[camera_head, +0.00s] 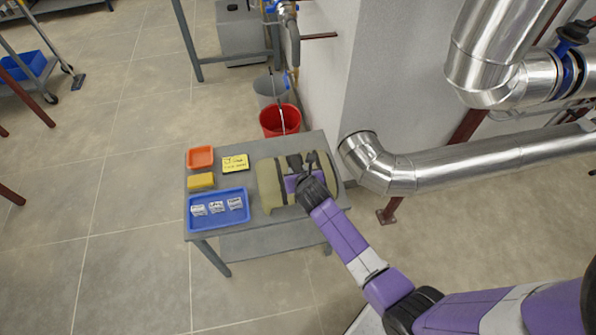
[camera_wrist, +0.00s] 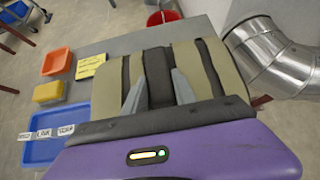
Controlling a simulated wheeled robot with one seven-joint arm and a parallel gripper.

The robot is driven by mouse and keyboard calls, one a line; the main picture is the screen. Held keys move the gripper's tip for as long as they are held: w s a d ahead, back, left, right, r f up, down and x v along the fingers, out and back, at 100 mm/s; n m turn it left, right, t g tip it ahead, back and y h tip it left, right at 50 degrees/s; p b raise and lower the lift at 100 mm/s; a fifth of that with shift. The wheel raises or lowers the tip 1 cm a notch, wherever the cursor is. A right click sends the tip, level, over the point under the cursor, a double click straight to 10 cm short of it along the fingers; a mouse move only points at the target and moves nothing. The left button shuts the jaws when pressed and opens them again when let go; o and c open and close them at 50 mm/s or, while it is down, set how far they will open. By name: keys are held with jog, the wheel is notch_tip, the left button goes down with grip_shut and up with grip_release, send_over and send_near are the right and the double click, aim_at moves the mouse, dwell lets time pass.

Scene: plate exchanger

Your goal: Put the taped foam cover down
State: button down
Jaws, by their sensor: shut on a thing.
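The taped foam cover (camera_head: 270,187) is a tan, rounded piece with dark tape bands. It is at the right part of the grey table (camera_head: 233,222), and I cannot tell whether it rests on the top or is just above it. In the wrist view the cover (camera_wrist: 187,72) fills the middle, right in front of the gripper. My gripper (camera_head: 300,165) is over the cover, its two grey fingers (camera_wrist: 156,90) lying against the cover with a dark tape band between them. It is shut on the cover; the exact grip point is partly hidden.
A blue tray (camera_head: 218,222) with several labelled packets, a yellow sponge (camera_head: 200,181), an orange tray (camera_head: 200,158) and a yellow note (camera_head: 235,163) occupy the table's left side. A red bucket (camera_head: 280,121) stands behind the table. A silver pipe (camera_head: 470,157) runs close on the right.

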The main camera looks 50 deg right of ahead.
jog(key=c, duration=1)
grip_release()
jog(key=shift+f, duration=0.1)
jog(key=s+a+r+m+t+y+p, duration=0.1)
jog(key=s+a+r+m+t+y, duration=0.1)
jog(key=s+a+r+m, duration=0.6)
jog(key=s+a+r+m+t+y+p, duration=0.1)
jog(key=s+a+r+m, duration=0.3)
jog(key=s+a, duration=0.75)
jog(key=s+r+m+t+y, duration=0.1)
jog(key=s+r+m, duration=0.4)
jog(key=r, duration=0.1)
jog(key=s+a+r+m+t+y, duration=0.1)
jog(key=s+r+m, duration=0.4)
jog(key=r+m, duration=0.1)
jog(key=s+a+r+m+t, duration=0.1)
jog(key=s+r+m, duration=0.4)
jog(key=r+m, duration=0.1)
jog(key=shift+s+a+y, duration=0.1)
jog(key=shift+s+y, duration=0.25)
jog(key=shift+y, duration=0.05)
